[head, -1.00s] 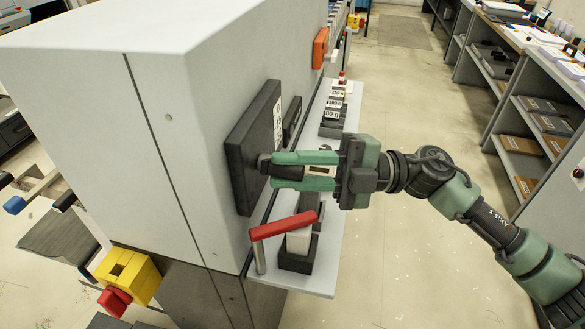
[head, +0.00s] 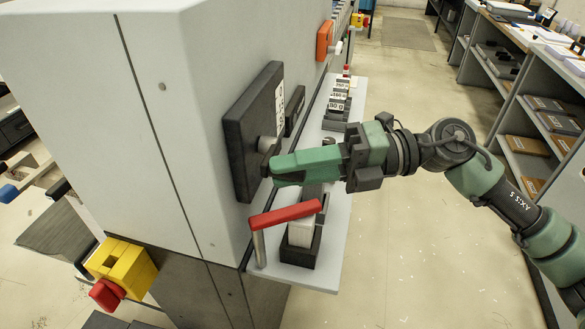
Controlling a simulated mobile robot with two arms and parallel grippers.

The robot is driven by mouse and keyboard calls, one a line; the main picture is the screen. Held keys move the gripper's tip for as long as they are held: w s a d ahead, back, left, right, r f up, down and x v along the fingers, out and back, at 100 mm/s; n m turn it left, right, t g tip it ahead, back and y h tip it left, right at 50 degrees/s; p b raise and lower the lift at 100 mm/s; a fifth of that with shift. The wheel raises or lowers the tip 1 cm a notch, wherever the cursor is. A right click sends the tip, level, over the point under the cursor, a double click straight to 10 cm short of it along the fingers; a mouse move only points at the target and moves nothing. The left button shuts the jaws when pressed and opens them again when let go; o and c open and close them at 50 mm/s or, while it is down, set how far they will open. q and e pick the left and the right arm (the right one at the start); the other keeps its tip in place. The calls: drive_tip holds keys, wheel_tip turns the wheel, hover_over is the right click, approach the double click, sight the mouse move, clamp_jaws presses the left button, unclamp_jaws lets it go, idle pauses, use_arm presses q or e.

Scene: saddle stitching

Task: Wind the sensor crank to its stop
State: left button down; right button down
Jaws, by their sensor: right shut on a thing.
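The sensor crank (head: 266,145) sits on a black square plate (head: 243,128) on the end face of the grey machine. Its round grey hub shows, with a short dark arm below it. My right gripper (head: 280,168) is at the crank, its green fingers closed and pointing left toward the plate. It is shut on the crank's handle, which the fingers mostly hide. The white label on the plate is partly visible, but I cannot read it. My left gripper is not in view.
A grey shelf (head: 335,215) runs along the machine below the crank. It carries a red-topped lever (head: 285,214), a white block in a black holder (head: 301,234) and numbered blocks (head: 337,102). Shelving stands at right; the floor between is clear.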

idle(0.4)
drive_tip(key=c, duration=1.2)
unclamp_jaws()
drive_tip(key=shift+c, duration=0.2)
drive_tip(key=w+d+b, duration=0.1)
drive_tip(key=d+b, duration=0.1)
drive_tip(key=d, duration=0.5)
drive_tip(key=shift+d+r, duration=0.35)
